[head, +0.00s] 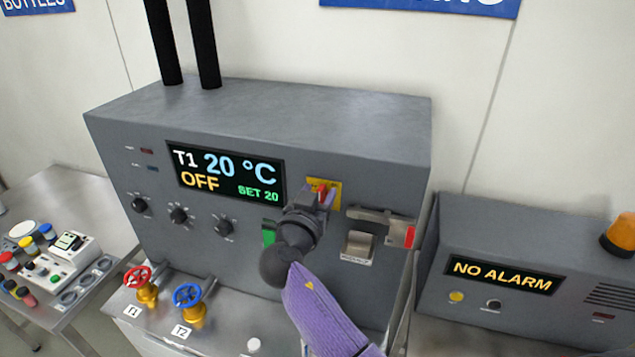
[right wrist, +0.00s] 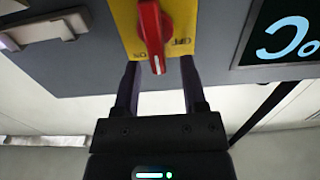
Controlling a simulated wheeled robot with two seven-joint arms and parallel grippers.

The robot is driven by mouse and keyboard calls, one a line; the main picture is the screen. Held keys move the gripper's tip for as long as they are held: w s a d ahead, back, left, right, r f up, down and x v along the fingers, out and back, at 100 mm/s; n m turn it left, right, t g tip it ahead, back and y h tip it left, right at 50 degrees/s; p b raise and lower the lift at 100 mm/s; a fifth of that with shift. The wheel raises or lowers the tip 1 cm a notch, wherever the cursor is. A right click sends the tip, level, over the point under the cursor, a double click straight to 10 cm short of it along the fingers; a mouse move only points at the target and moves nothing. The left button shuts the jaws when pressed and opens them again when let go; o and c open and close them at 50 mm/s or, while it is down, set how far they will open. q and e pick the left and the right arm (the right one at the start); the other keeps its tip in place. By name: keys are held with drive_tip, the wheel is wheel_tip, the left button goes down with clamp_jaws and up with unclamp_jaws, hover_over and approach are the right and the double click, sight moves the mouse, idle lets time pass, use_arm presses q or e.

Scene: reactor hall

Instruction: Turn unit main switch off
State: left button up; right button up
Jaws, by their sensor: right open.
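The main switch is a red rotary handle (head: 321,191) on a yellow plate (head: 337,186), on the front of the grey unit (head: 395,150). In the right wrist view the red handle (right wrist: 152,35) shows upside down on its yellow plate (right wrist: 183,15), its white-marked tip between the ON and OFF labels. My right gripper (head: 320,200) is at the switch; in the wrist view its open fingers (right wrist: 159,82) stand either side of the handle's tip, with gaps on both sides. The unit's display (head: 226,173) reads T1 20 °C, OFF, SET 20. My left gripper is not in view.
A latch-like handle with a red end (head: 409,236) and a metal flap (head: 358,247) are right of the switch. Knobs (head: 224,227) and red (head: 138,277) and blue (head: 188,296) valve wheels are left. An alarm box (head: 480,220) stands at the right.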

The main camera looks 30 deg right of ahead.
drive_tip(key=shift+w+d, duration=0.2)
drive_tip(key=shift+d, duration=0.2)
clamp_jaws()
